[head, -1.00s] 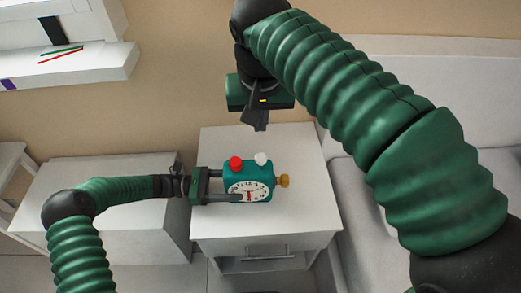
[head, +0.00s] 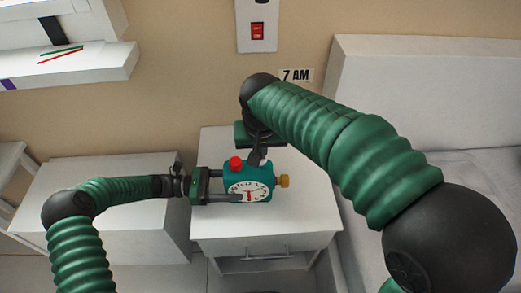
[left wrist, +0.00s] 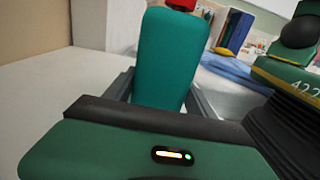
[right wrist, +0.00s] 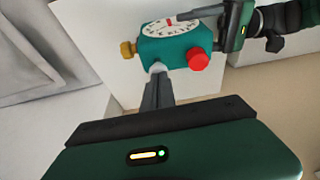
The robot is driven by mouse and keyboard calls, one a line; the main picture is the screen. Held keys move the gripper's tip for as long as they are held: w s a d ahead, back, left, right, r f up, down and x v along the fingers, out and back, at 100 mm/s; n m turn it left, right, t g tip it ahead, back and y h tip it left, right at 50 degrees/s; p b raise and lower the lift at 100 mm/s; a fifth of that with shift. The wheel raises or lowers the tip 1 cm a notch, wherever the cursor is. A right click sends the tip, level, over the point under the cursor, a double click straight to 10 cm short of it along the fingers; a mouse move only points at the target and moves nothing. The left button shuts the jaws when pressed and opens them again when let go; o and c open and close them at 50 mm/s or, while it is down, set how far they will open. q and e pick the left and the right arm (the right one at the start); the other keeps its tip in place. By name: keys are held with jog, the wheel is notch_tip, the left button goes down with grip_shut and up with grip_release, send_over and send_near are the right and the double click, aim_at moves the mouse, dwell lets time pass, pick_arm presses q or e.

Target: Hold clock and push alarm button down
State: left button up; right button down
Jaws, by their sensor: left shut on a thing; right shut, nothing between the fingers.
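The teal clock (head: 262,172) stands on the white nightstand (head: 300,215), its white dial (head: 250,191) facing the front. A red button (head: 236,162) and a white button (right wrist: 158,68) are on its top, and a gold knob (head: 283,181) is on its right side. My left gripper (head: 226,185) is shut on the clock from the left, one finger across the dial. In the left wrist view the clock's teal side (left wrist: 167,60) sits between the fingers. My right gripper (head: 258,160) is shut and empty, fingertips down at the white button; I cannot tell whether they touch.
A lower white cabinet (head: 90,205) stands to the left and a pale bed (head: 430,110) to the right. The wall behind carries a red switch (head: 257,31) and a "7 AM" sign (head: 296,75). A white shelf (head: 70,65) is at upper left.

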jog(key=shift+f, duration=1)
pick_arm(q)
jog(key=shift+s+r, duration=0.1)
jog(key=shift+s, duration=0.05)
pick_arm(e)
jog(key=shift+s+f, duration=0.15)
jog(key=shift+f, duration=0.05)
jog(key=r, duration=0.3)
jog(key=shift+w+a+r, duration=0.1)
jog(key=shift+w+r, duration=0.1)
jog(key=shift+r, duration=0.05)
jog(key=v, duration=1.1)
jog(key=shift+r, duration=0.2)
pick_arm(q)
jog(key=o, duration=1.5)
pick_arm(e)
jog(key=shift+w, duration=0.1)
